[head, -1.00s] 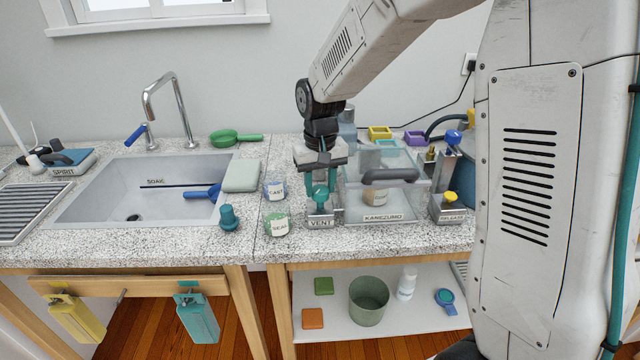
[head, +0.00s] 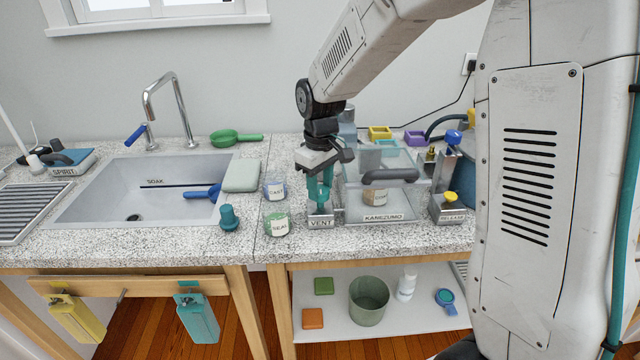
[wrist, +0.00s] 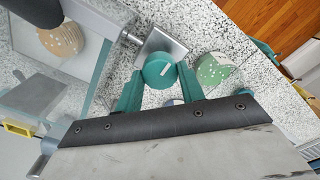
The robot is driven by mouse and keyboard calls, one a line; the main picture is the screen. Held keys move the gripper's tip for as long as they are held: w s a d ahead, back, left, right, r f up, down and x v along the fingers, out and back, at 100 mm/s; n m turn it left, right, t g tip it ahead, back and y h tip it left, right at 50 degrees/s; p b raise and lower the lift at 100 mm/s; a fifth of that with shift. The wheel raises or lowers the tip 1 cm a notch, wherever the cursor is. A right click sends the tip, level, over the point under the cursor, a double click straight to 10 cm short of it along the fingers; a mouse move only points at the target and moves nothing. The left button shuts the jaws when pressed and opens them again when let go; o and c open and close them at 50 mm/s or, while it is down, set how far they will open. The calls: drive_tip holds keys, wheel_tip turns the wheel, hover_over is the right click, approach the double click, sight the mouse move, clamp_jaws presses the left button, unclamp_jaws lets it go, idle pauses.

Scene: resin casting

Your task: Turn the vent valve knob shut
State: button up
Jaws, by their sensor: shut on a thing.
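The vent valve has a round teal knob (wrist: 159,70) with a white line mark, on a grey metal block labelled VENT (head: 321,221). My gripper (wrist: 157,84) is shut on the knob, with its teal fingers on either side of it. In the head view my gripper (head: 320,188) points down over the VENT block and hides most of the knob. The white mark points diagonally in the wrist view.
A clear chamber (head: 385,213) labelled KANEZUMO stands directly right of the valve, with a dark handle. A release valve (head: 447,212) is further right. A NEAT cup (head: 277,220) and a CAST cup (head: 275,189) stand close on the left.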

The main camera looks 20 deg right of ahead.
sight(320, 189)
drive_tip(key=shift+w, duration=0.1)
drive_tip(key=o, duration=1)
drive_tip(key=shift+c, duration=0.2)
drive_tip(key=shift+r, duration=0.1)
wheel_tip(320, 189, up, 8)
drive_tip(key=shift+f, duration=0.15)
drive_tip(key=s+d+r+m, duration=0.1)
drive_tip(key=s+r+m, duration=0.1)
drive_tip(key=s, duration=1.3)
drive_tip(key=s+d+r+m+t, duration=0.1)
drive_tip(key=s+d+r+m, duration=0.1)
drive_tip(key=s, duration=1.3)
drive_tip(key=shift+s+r+m, duration=0.15)
drive_tip(key=shift+r+m, duration=0.25)
drive_tip(key=shift+m, duration=0.4)
